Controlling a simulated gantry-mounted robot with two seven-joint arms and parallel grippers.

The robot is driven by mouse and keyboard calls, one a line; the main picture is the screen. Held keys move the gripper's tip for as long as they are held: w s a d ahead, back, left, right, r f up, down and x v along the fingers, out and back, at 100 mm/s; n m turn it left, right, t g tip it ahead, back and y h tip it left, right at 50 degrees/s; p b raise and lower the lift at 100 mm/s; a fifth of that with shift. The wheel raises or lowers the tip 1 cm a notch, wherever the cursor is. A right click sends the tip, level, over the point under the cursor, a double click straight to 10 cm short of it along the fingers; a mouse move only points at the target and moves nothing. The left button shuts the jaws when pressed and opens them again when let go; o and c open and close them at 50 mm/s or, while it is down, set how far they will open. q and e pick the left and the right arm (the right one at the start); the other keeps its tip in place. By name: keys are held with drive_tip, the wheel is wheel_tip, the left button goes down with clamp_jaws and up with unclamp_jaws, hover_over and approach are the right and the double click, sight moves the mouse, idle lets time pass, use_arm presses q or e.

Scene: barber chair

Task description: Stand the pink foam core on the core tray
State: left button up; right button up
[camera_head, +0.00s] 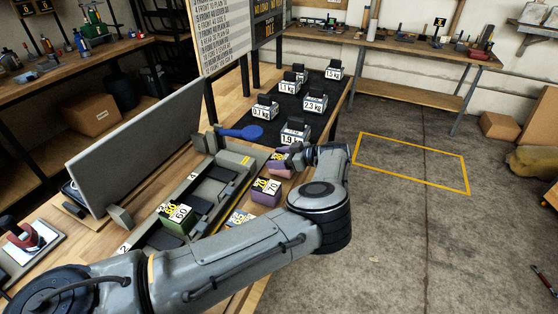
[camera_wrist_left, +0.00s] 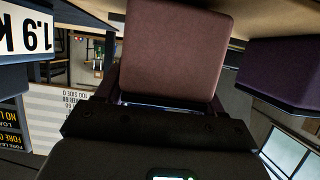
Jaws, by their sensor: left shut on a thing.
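My left gripper (camera_head: 298,157) is shut on the pink foam core (camera_head: 279,164), just above or at the table's right edge. In the left wrist view the pink core (camera_wrist_left: 178,45) fills the space between the fingers and looks dull pink-brown. The core tray (camera_head: 232,187) is a long grey tray with numbered places, left of the gripper. A green core (camera_head: 178,217) marked 60 stands in it. A purple core (camera_head: 266,192) marked 70 is just below the pink one; a purple block (camera_wrist_left: 282,70) also shows in the left wrist view. My right gripper is not in view.
Another labelled block (camera_head: 240,217) is partly hidden by my left arm. A blue paddle-like tool (camera_head: 241,132) lies behind the tray. Several weight-marked blocks, one marked 1.9 kg (camera_head: 295,132), stand on a dark mat (camera_head: 285,88). A grey upright panel (camera_head: 140,145) borders the tray's left side.

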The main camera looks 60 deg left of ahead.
use_arm(q)
drive_tip(key=shift+f, duration=0.2)
drive_tip(key=shift+f, duration=0.15)
drive_tip(key=o, duration=1.1)
drive_tip(key=shift+c, duration=0.2)
drive_tip(key=shift+r, duration=0.25)
drive_tip(key=v, duration=1.2)
